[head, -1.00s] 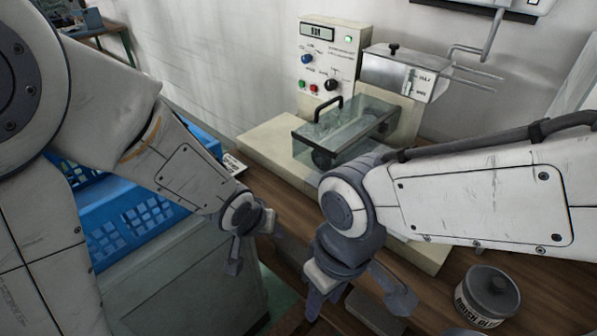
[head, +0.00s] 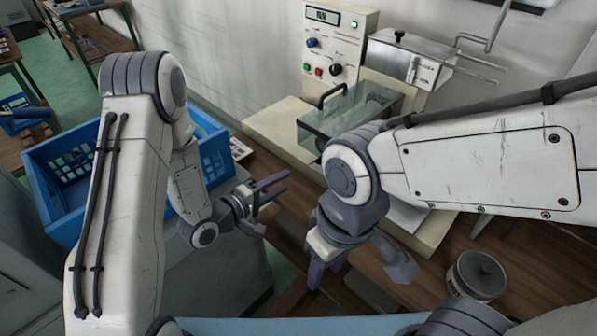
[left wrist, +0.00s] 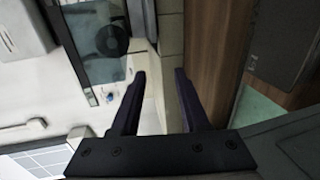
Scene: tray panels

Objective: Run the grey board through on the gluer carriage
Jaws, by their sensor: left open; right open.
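The gluer (head: 330,48) stands against the wall, with a lit display and a clear cover (head: 350,112) over a dark roller. Its cream bed (head: 272,122) extends left of the cover; the roller end (left wrist: 112,40) shows in the left wrist view. My right arm hides part of the bed, and I cannot make out the carriage. I cannot clearly identify the grey board. My left gripper (head: 287,181) is open and empty, left of the gluer; its spread fingers (left wrist: 160,90) also show in the left wrist view. My right gripper (head: 358,270) is open in front of the gluer, over the wooden bench.
A blue crate (head: 52,190) stands at left on a grey cabinet. A glue pot (head: 476,275) sits on the bench at right, near my right arm. A pale blue flat surface (head: 290,326) shows at the bottom edge. A metal hopper (head: 405,60) tops the gluer.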

